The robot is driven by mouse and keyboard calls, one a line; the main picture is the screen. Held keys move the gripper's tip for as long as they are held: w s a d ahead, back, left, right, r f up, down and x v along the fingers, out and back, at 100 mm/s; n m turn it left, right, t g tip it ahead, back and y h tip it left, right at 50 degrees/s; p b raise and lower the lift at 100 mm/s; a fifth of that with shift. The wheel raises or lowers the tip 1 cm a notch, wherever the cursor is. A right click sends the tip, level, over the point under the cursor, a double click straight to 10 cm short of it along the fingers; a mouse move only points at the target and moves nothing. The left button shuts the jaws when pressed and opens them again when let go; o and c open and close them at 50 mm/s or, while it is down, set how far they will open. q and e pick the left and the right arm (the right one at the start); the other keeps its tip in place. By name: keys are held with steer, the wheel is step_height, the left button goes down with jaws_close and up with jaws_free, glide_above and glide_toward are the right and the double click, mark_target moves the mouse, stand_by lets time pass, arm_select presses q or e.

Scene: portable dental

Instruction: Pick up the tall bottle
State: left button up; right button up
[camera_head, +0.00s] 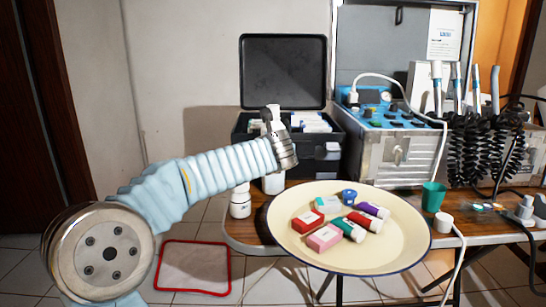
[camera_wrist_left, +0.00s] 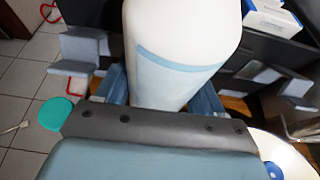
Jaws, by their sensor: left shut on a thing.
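The tall bottle is white and shows large in the left wrist view (camera_wrist_left: 185,40), with a pale blue band around it. It sits between the blue-grey fingers of my left gripper (camera_wrist_left: 160,92), which is shut on it. In the head view the tall bottle (camera_head: 273,184) stands upright at the table's left side, partly hidden by my left wrist. My left gripper (camera_head: 270,120) is mostly hidden there too. Whether the bottle's base touches the table is hard to tell. My right gripper is not in view.
A smaller white bottle (camera_head: 240,203) stands just left. An open black case (camera_head: 330,152) is behind. A cream tray (camera_head: 290,247) with several small boxes and tubes is in front right. A dental unit (camera_head: 385,158) and green cup (camera_head: 433,196) are farther right.

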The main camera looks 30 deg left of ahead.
arm_select(q)
steer(key=shift+r, duration=0.1)
steer(key=shift+c, duration=0.2)
steer(key=s+d+r+p, duration=0.1)
steer(key=r, duration=0.2)
steer(key=s+d+r+p, duration=0.1)
steer(key=r, duration=0.2)
steer(key=s+r+p, duration=0.1)
steer(key=s+r, duration=0.1)
steer(key=r, duration=0.1)
steer(key=shift+d, duration=0.4)
glide_toward(274, 127)
steer(key=shift+v, duration=1.25)
steer(key=shift+d+r, duration=0.1)
steer(key=shift+w+d, duration=0.1)
